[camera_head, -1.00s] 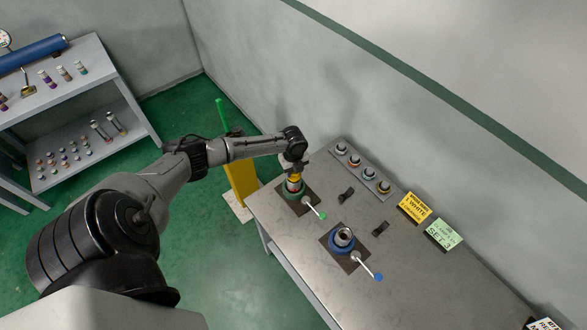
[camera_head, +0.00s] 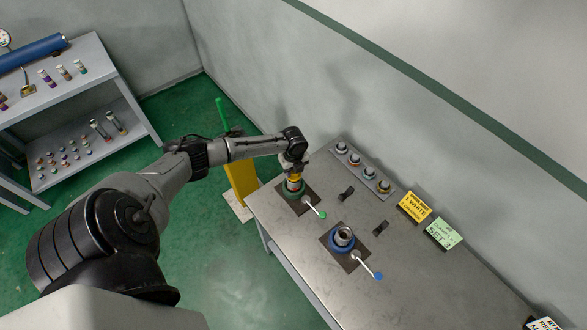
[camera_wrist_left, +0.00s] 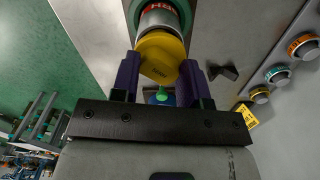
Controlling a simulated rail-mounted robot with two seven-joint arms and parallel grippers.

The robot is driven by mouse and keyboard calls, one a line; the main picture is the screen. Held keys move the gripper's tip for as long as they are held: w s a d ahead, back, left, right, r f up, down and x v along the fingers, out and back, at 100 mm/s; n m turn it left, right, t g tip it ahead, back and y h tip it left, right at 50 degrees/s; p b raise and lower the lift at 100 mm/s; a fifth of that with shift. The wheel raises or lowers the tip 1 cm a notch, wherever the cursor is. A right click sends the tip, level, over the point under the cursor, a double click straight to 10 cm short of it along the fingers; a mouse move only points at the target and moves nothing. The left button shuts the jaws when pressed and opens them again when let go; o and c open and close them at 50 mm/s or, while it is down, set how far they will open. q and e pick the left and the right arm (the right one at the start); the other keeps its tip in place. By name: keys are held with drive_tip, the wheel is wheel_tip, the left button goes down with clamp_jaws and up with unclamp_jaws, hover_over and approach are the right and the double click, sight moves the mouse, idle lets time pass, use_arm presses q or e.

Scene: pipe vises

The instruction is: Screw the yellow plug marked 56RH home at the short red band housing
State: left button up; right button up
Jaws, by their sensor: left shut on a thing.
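The yellow plug (camera_head: 294,178) sits at the top of a pipe housing held upright in the green vise (camera_head: 292,190) at the table's far left end. My left gripper (camera_head: 293,171) is above it, pointing down. In the left wrist view the purple fingers (camera_wrist_left: 160,75) are shut on either side of the yellow plug (camera_wrist_left: 161,57). Beyond the plug is a pale housing (camera_wrist_left: 158,20) with a red band (camera_wrist_left: 160,7) bearing partly cut-off, upside-down lettering. The plug's marking is not readable. How deep its thread sits is hidden. My right gripper is not in view.
A blue vise (camera_head: 342,240) with an open-topped pipe piece stands nearer on the table. Yellow (camera_head: 414,207) and green (camera_head: 443,233) signs stand to the right. The table's right part is largely clear.

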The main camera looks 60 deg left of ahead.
use_arm(q)
drive_tip(key=shift+f+b, duration=0.3)
drive_tip(key=shift+f, duration=0.2)
drive_tip(key=o, duration=1)
drive_tip(key=shift+r, duration=0.1)
drive_tip(key=shift+r, duration=0.3)
wheel_tip(320, 180, up, 13)
